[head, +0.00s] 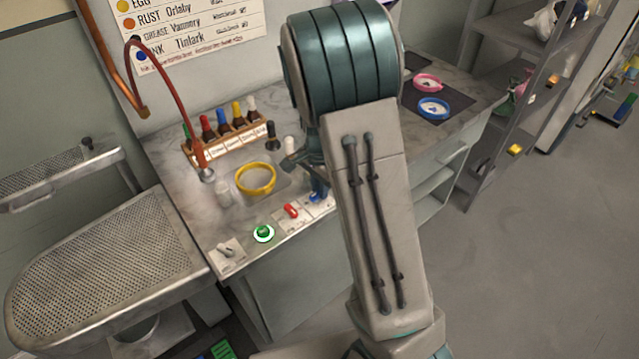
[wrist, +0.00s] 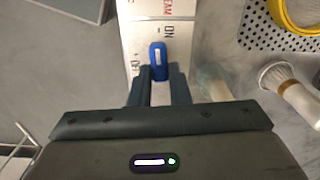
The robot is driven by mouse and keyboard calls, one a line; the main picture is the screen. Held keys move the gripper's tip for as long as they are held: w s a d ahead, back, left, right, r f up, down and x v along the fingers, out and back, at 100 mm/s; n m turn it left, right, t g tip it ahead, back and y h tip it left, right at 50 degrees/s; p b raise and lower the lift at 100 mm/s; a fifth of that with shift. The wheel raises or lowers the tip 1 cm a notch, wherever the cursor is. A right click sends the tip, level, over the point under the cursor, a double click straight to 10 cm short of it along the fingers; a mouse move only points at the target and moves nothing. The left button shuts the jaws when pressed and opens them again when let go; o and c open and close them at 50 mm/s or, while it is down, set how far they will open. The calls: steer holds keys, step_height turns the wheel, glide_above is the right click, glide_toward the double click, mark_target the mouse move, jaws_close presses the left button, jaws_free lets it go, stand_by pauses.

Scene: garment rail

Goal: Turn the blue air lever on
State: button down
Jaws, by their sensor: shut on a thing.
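The blue air lever (wrist: 158,52) pokes out from between my fingertips in the wrist view, on a white plate (wrist: 141,50) with dark lettering that reads ON beside the lever. In the head view the lever (head: 317,197) shows at the counter's front edge, partly hidden by my arm. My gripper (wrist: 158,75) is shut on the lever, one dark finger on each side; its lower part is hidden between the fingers. In the head view my gripper (head: 318,180) is mostly behind my arm.
A red lever (head: 291,210) and a green button (head: 263,233) sit to the left along the counter edge. A yellow ring (head: 256,178), a brush (wrist: 285,80) and a bottle rack (head: 228,143) stand behind. A perforated board (head: 105,270) is at left.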

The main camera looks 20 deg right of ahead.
steer(key=shift+r+m, duration=0.1)
steer(key=shift+m, duration=0.5)
steer(key=c, duration=1.4)
jaws_free()
steer(key=shift+o, duration=0.2)
step_height(320, 180, up, 14)
steer(key=s+r+n+t, duration=0.2)
steer(key=s+n, duration=1.1)
steer(key=s, duration=0.8)
steer(key=shift+a+r+n+t, duration=0.3)
steer(key=shift+a+t, duration=0.05)
steer(key=shift+t, duration=0.15)
